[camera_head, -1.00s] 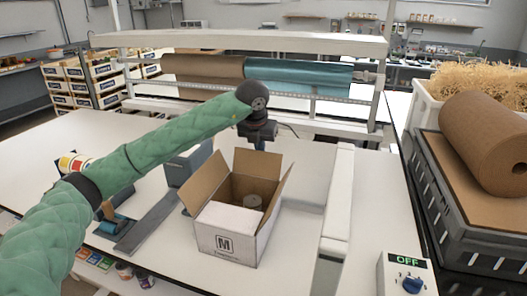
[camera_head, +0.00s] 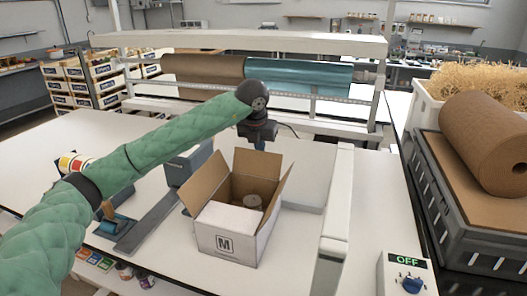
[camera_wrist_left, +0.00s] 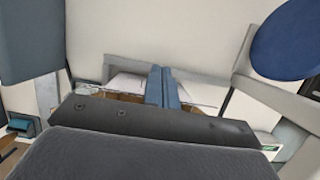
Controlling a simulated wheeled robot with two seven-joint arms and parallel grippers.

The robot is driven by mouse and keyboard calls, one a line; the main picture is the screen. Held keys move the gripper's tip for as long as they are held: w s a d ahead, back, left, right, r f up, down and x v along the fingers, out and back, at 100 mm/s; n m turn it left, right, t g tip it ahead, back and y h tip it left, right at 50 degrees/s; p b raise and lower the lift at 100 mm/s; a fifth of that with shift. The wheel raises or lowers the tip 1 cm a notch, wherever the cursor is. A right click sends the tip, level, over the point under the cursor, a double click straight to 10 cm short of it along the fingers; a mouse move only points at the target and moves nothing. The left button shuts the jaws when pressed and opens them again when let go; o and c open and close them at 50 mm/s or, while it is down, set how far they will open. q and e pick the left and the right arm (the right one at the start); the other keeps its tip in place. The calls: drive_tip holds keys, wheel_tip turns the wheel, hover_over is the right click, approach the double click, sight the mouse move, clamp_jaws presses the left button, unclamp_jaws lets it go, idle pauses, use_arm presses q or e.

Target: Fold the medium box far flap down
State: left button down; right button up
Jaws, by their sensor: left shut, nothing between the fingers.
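The medium box (camera_head: 222,242) stands on the white table with an "M" on its near side. Its far flap (camera_head: 257,164) stands up. The left flap (camera_head: 205,182) and right flap (camera_head: 275,193) also stick up and outward, and the near side shows a pale panel lying flat. A round grey item (camera_head: 252,201) is inside. My left gripper (camera_head: 258,146) points down just behind the far flap; its tips are hidden there, so I cannot tell if they touch it. In the wrist view its blue fingers (camera_wrist_left: 161,87) are together and empty. My right gripper is out of view.
A grey block (camera_head: 188,167) and a flat grey strip (camera_head: 150,222) lie left of the box. A white rail (camera_head: 338,205) runs to its right. Brown and blue rolls (camera_head: 298,77) hang on a rack behind. A dark crate (camera_head: 470,240) stands at right.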

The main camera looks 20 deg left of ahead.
use_arm(q)
drive_tip(key=shift+s+b, duration=1)
drive_tip(key=shift+s, duration=1.55)
drive_tip(key=shift+s+a+r, duration=0.1)
drive_tip(key=shift+s+r, duration=0.05)
drive_tip(key=shift+s, duration=0.4)
drive_tip(key=shift+s+f+b, duration=0.25)
drive_tip(key=shift+s+b, duration=0.2)
drive_tip(key=shift+s, duration=0.05)
drive_tip(key=shift+s+f+b, duration=0.2)
drive_tip(key=shift+s+b, duration=0.2)
drive_tip(key=shift+s, duration=0.05)
drive_tip(key=shift+s+f+b, duration=0.15)
drive_tip(key=shift+s+b, duration=0.3)
drive_tip(key=shift+s, duration=0.4)
